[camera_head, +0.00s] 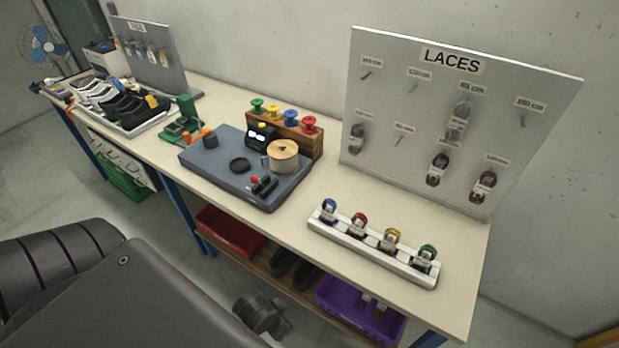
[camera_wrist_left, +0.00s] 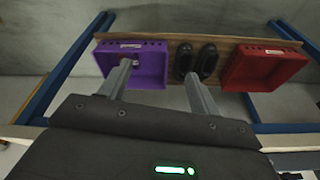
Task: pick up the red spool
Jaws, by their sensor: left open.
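The red spool (camera_head: 309,124) stands at the right end of a row of spools in a wooden rack (camera_head: 303,144) at the back of the table. Blue (camera_head: 291,117), yellow (camera_head: 274,111) and green (camera_head: 257,105) spools stand to its left in the same rack. My left gripper (camera_wrist_left: 157,75) is open, with its two grey fingers apart and nothing seen between them. In the left wrist view it faces the shelf under the table, away from the red spool, which is not in that view. My right gripper is not in view.
A dark machine (camera_head: 225,178) with a tan roll (camera_head: 283,156) stands before the rack. A white tray (camera_head: 350,244) of coloured laces and the LACES board (camera_head: 400,80) are to the right. Below are a purple crate (camera_wrist_left: 150,62), black shoes (camera_wrist_left: 207,60) and a red crate (camera_wrist_left: 262,72).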

